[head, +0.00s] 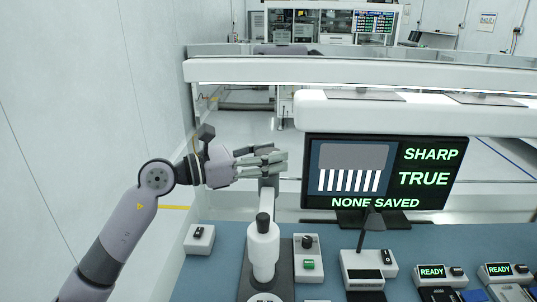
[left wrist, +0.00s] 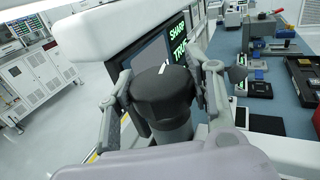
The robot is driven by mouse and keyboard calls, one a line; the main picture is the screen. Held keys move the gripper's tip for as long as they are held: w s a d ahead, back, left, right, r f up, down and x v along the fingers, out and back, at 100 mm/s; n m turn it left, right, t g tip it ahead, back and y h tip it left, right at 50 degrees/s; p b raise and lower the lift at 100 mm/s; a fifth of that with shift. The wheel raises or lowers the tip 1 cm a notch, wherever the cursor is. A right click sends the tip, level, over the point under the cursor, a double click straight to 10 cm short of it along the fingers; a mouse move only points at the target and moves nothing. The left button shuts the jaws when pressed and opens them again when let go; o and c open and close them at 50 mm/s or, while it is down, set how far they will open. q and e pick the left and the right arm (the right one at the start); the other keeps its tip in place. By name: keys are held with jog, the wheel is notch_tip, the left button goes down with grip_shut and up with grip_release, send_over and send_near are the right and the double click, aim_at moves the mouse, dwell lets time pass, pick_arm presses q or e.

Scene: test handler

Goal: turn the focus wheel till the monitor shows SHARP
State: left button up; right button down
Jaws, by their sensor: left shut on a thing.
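The monitor (head: 325,155) stands behind the bench and reads SHARP, TRUE and NONE SAVED in green and white, beside a picture of white bars. Part of the monitor (left wrist: 155,55) also shows in the left wrist view, with SHARP readable. My left gripper (head: 265,158) is at the top of a grey post left of the monitor. In the left wrist view its fingers (left wrist: 163,90) are on both sides of a black, ridged round knob, the focus wheel (left wrist: 163,95), shut on it. My right gripper is not in view.
A white microscope-like instrument (head: 263,250) stands in front of the post on the blue bench (head: 225,265). A control box with a black knob and green button (head: 308,264) is beside it. A lamp (head: 374,222) and READY units (head: 432,271) stand to the right.

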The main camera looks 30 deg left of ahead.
pick_arm(q)
jog(key=shift+n+t+y, duration=0.4)
jog(key=shift+y, duration=0.1)
jog(key=o, duration=1.2)
jog(key=shift+s, duration=0.1)
jog(key=v, duration=1.2)
jog(key=shift+a, duration=0.1)
